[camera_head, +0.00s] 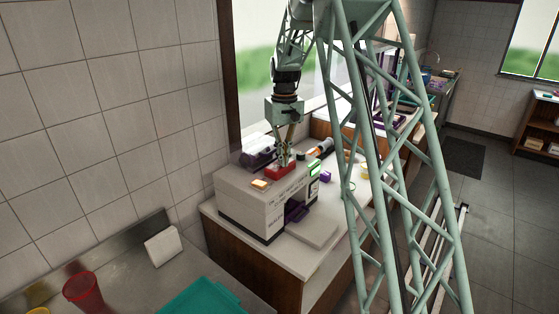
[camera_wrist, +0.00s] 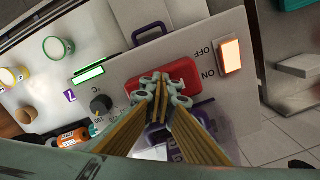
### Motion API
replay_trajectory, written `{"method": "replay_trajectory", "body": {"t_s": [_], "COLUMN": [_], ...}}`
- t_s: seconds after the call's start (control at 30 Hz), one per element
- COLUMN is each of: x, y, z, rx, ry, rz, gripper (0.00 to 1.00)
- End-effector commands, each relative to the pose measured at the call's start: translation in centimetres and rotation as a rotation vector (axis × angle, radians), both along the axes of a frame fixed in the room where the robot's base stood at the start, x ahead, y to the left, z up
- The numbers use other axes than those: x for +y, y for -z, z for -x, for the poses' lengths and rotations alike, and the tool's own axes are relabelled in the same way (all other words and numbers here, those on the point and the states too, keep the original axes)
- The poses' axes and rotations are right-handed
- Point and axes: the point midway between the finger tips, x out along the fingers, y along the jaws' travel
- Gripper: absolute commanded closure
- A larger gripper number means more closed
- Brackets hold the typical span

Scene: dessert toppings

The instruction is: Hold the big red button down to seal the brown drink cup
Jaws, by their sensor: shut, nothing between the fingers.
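The big red button (camera_head: 281,170) is on top of the white sealing machine (camera_head: 240,195). In the wrist view the red button (camera_wrist: 178,75) is partly hidden behind my fingertips. My gripper (camera_head: 285,158) points down at the button, and in the wrist view its closed fingertips (camera_wrist: 162,82) overlap it. The fingers are shut with nothing between them. The tips look at or very near the button's top; I cannot tell whether it is pressed down.
The machine has a lit orange on/off switch (camera_wrist: 230,54), a green display (camera_wrist: 88,74) and a black knob (camera_wrist: 101,104). A purple handle (camera_wrist: 150,30) shows at its front. A red cup (camera_head: 83,292) and a teal tray (camera_head: 203,299) are on the near counter.

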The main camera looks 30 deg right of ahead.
Motion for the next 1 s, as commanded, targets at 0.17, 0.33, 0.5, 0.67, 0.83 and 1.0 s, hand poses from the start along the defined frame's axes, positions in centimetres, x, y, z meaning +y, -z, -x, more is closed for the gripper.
{"method": "replay_trajectory", "body": {"t_s": [0.17,0.33,0.5,0.67,0.83,1.0], "x": [0.0,-0.3,-0.5,-0.8,-1.1,-1.3], "y": [0.8,0.6,0.4,0.0,-0.5,-0.7], "z": [0.9,1.4,1.9,2.3,2.7,3.1], "rx": [0.017,0.017,0.017,0.013,0.009,0.008], "ry": [0.000,0.000,0.000,0.001,0.001,0.001], "rz": [-0.005,-0.005,-0.004,-0.003,-0.002,-0.002], "gripper": [1.00,1.00,1.00,1.00,1.00,1.00]}}
